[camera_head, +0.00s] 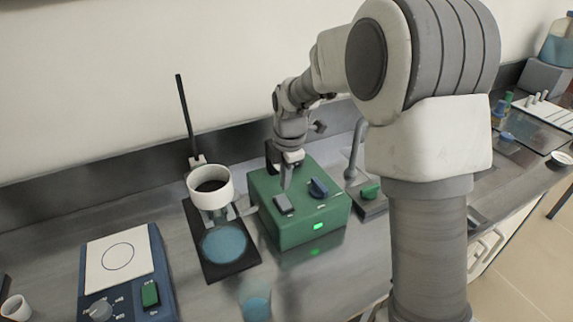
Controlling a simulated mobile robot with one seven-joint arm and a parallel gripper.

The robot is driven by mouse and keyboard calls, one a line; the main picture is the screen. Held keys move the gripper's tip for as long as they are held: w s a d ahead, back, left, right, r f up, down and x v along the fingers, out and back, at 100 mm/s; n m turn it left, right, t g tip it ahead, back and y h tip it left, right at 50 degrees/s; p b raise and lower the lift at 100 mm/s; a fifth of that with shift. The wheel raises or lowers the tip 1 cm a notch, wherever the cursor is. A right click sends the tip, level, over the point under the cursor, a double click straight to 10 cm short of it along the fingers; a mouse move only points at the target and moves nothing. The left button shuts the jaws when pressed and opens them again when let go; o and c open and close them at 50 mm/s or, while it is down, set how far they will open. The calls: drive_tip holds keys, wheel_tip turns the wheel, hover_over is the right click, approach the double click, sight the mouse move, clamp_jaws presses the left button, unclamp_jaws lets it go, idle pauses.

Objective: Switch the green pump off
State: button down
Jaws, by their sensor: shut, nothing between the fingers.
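The green pump (297,228) is a box on the grey bench, in the middle of the head view. Its top has a grey rocker switch (284,204) on the left and a dark blue knob (318,188) on the right. A green light (318,226) glows on its front face. My gripper (286,186) is shut and empty, pointing down over the pump's top, just behind the rocker switch. I cannot tell whether the fingertips touch the pump or the switch.
A stand with a white funnel (210,187) is left of the pump, with a blue disc (224,244) on its base. A blue hotplate (128,275) is farther left. A small device with a green switch (370,191) stands right of the pump. A beaker (256,303) is in front.

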sight(284, 197)
drive_tip(key=shift+w+a+f, duration=0.1)
drive_tip(key=shift+w+f, duration=0.05)
drive_tip(key=shift+f, duration=0.8)
drive_tip(key=shift+w+f, duration=0.1)
drive_tip(key=shift+f, duration=0.8)
